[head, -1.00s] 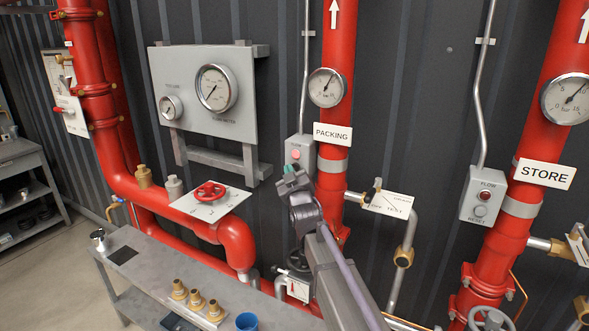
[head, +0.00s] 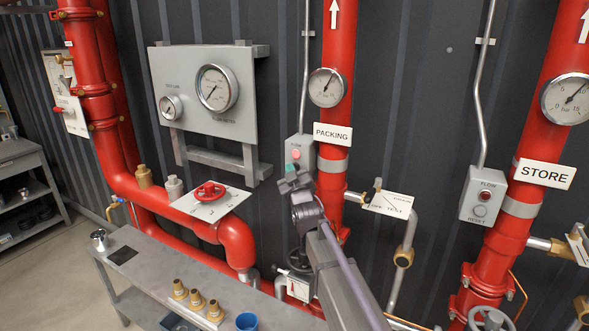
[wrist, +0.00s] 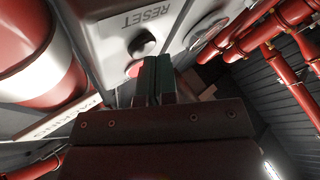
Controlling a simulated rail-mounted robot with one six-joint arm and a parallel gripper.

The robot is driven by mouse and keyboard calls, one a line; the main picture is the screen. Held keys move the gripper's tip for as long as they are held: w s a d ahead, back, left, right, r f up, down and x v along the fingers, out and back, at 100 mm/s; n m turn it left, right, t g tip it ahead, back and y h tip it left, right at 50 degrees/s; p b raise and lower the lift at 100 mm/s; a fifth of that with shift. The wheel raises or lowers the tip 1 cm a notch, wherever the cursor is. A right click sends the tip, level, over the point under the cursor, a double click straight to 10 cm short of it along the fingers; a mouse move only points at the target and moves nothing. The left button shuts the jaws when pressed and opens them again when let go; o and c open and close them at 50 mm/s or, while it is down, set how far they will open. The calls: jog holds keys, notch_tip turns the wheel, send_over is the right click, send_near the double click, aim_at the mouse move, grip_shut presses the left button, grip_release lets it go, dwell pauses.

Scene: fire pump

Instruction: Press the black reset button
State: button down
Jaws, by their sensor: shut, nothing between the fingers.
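The black reset button (wrist: 143,43) sits beside the word RESET on a grey flow box (wrist: 112,25) in the wrist view, which shows the box upside down. A pinkish-red lamp (wrist: 132,69) is partly hidden by my fingers. In the head view the box (head: 300,145) is on the wall beside the PACKING pipe, with its lamp (head: 295,154) visible; my gripper (head: 289,168) hides its lower part. My gripper is shut and empty, its green fingertips (wrist: 155,62) close to the button. I cannot tell whether they touch it.
The red PACKING pipe (head: 330,195) stands right beside the box. A second flow box (head: 482,196) with a RESET label is farther right, beside the STORE pipe. A test valve (head: 377,190) projects right of the PACKING pipe. A red handwheel (head: 210,190) is at left.

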jog(key=shift+w, duration=0.15)
dwell(0.4)
jog(key=shift+s+a, duration=0.35)
jog(key=shift+s, duration=0.5)
jog(key=s, duration=0.1)
jog(key=s+a, duration=0.1)
jog(key=s, duration=0.1)
jog(key=s+a, duration=0.1)
jog(key=shift+s+a, duration=0.15)
jog(key=shift+s, duration=0.1)
dwell(0.4)
